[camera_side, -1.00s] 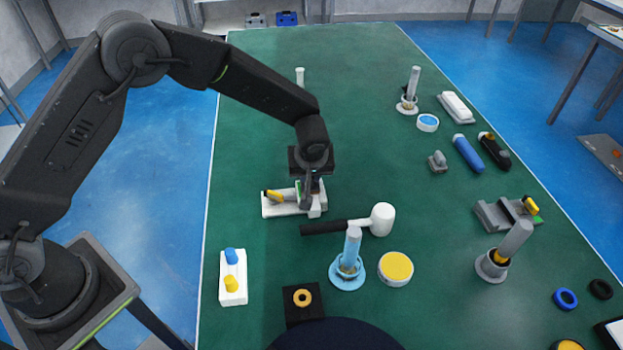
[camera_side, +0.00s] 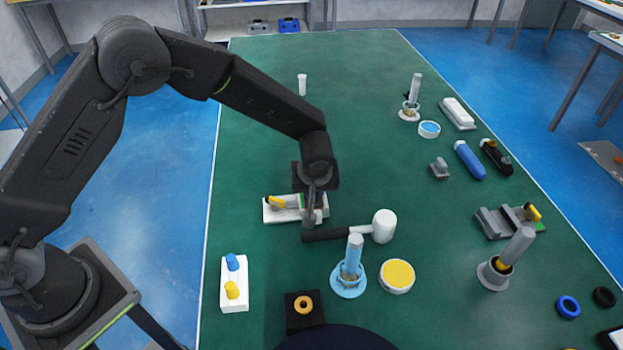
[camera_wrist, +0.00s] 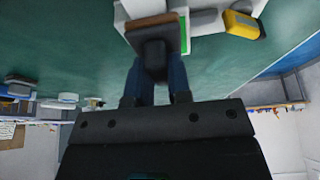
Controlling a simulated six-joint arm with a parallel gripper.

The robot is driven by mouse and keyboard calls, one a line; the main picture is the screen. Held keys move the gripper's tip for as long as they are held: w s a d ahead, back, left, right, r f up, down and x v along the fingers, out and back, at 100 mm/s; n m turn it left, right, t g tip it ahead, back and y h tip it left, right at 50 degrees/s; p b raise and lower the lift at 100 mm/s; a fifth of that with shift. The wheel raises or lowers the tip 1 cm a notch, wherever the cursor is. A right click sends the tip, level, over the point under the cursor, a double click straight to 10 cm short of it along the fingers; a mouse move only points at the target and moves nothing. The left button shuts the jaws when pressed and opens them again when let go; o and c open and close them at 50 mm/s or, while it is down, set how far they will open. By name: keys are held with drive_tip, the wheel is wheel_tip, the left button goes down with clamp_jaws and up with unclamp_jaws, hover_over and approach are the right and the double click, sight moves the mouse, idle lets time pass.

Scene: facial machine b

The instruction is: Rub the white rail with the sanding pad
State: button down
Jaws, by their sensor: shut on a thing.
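My gripper (camera_wrist: 155,78) is shut on the dark knob of the sanding pad (camera_wrist: 153,40), a small block with a brown edge. The pad is against or very close to the white rail (camera_wrist: 145,8) in the wrist view; I cannot tell whether they touch. In the side view the rail's white fixture (camera_side: 284,213) has a yellow clamp handle (camera_side: 276,202) and a green strip. My gripper (camera_side: 309,212) is at its right end, in front of it, and hides part of it. The pad is mostly hidden there.
A white-headed mallet (camera_side: 383,227) lies close in front of my gripper, its black handle almost under it. A blue post on a round base (camera_side: 349,281), a yellow-topped tub (camera_side: 397,277) and a white block with knobs (camera_side: 235,287) stand nearer.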

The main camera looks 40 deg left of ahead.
drive_tip(key=shift+s+d, duration=0.8)
drive_tip(key=shift+s, duration=0.05)
drive_tip(key=shift+r, duration=4.05)
drive_tip(key=shift+w+a, duration=0.1)
